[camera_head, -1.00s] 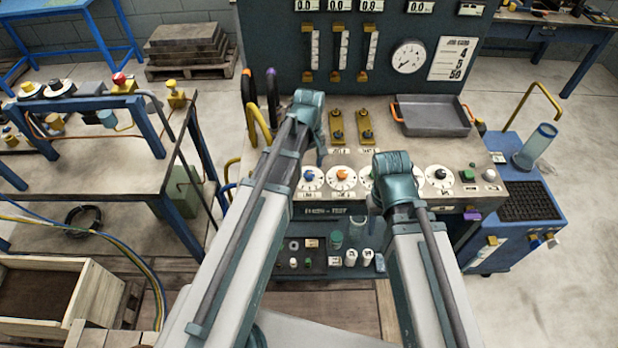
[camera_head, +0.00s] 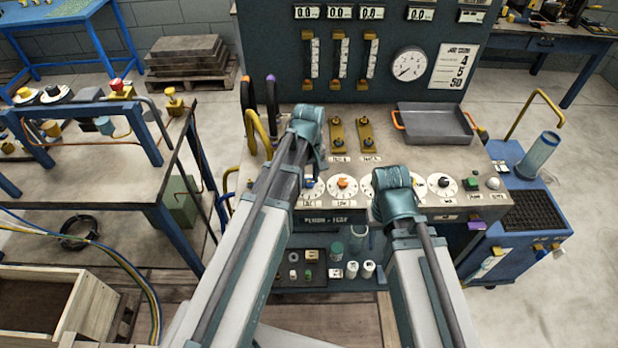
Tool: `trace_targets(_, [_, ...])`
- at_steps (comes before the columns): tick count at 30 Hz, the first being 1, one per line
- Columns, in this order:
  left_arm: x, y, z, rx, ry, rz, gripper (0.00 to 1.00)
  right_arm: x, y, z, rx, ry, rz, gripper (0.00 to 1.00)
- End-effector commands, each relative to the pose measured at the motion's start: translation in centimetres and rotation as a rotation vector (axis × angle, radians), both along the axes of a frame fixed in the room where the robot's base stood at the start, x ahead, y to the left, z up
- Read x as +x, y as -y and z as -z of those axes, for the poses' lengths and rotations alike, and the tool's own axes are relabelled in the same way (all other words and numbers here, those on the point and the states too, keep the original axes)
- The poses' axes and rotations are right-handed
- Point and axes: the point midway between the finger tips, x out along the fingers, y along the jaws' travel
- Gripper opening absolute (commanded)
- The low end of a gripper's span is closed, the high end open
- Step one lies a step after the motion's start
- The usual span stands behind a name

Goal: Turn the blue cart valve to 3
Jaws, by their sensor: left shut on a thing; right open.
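The blue valve (camera_head: 309,184) is the leftmost knob in a row of white round dials on the front of the cart's top (camera_head: 400,165). My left gripper (camera_head: 313,176) reaches down over it and is shut on it, hiding much of the knob and its dial. The dial's numbers and the pointer's setting are too small and covered to read. My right gripper (camera_head: 377,212) is open and empty at the cart's front edge, in front of the dials right of the orange valve (camera_head: 343,183).
A grey tray (camera_head: 436,124) with orange handles and two brass fittings (camera_head: 366,134) sit behind the dials. A black valve (camera_head: 442,182) and a green button (camera_head: 471,183) lie to the right. Black and yellow hoops (camera_head: 262,135) stand at the left edge. Jars stand on the lower shelf.

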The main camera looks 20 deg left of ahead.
Motion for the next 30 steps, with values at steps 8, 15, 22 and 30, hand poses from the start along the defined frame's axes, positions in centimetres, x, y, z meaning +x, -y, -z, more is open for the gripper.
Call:
trace_targets(8, [0.01, 0.01, 0.01, 0.0, 0.0, 0.024, 0.0, 0.0, 0.0, 0.01, 0.0, 0.0, 0.0, 0.5])
trace_targets(15, [0.0, 0.01, 0.01, 0.0, 0.0, 0.153, 0.0, 0.0, 0.0, 0.01, 0.0, 0.0, 0.0, 0.5])
trace_targets(22, [0.0, 0.01, 0.01, 0.0, 0.0, 0.362, 0.0, 0.0, 0.0, 0.01, 0.0, 0.0, 0.0, 0.5])
trace_targets(30, [0.01, 0.02, 0.01, 0.0, 0.0, 0.62, 0.0, 0.0, 0.0, 0.01, 0.0, 0.0, 0.0, 0.5])
